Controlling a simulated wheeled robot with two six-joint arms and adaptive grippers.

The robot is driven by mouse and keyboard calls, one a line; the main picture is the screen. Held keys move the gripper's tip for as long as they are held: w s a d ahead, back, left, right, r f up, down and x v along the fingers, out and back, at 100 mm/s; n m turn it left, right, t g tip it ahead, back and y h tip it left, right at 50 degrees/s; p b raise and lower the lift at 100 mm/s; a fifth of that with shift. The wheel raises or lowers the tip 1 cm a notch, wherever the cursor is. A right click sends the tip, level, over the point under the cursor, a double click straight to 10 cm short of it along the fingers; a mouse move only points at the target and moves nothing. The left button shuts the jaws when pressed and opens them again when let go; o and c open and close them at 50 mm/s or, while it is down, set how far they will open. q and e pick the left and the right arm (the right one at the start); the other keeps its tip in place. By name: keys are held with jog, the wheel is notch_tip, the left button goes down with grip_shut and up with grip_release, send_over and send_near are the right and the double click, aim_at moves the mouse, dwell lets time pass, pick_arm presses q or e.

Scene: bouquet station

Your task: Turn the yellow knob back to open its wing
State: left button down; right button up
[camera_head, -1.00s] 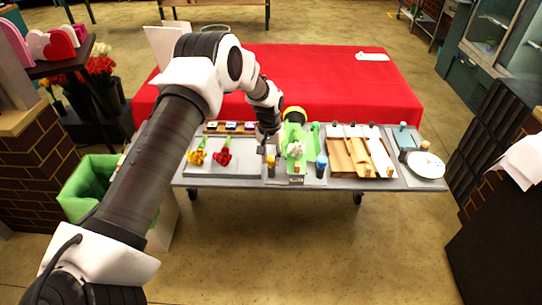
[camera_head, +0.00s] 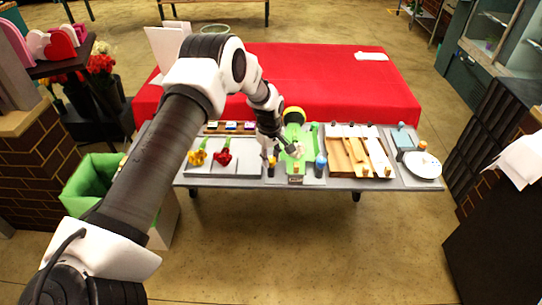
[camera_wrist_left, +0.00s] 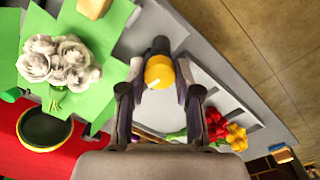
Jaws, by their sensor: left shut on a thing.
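The yellow knob (camera_wrist_left: 159,72) stands between the fingers of my left gripper (camera_wrist_left: 158,94) in the left wrist view, and the gripper is shut on it. In the head view the yellow knob (camera_head: 270,160) is small, at the left of the green sheet (camera_head: 292,132), with my left gripper (camera_head: 273,149) right at it. The green sheet (camera_wrist_left: 106,40) lies with angled flaps spread beside the knob. White flowers (camera_wrist_left: 58,62) lie on it. I cannot tell which flap belongs to the yellow knob. My right gripper does not show.
A blue knob (camera_head: 320,160) stands right of the green sheet. Yellow and red flowers (camera_head: 222,158) lie in a tray on the left. A wooden board (camera_head: 348,158) and a white plate (camera_head: 422,165) are farther right. A dark round bowl (camera_wrist_left: 45,128) is near the flowers.

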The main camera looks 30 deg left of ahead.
pick_arm(q)
jog(key=shift+n, duration=0.7)
jog(key=c, duration=0.8)
grip_release()
notch_tip(320, 180, up, 12)
jog(key=shift+s, duration=0.15)
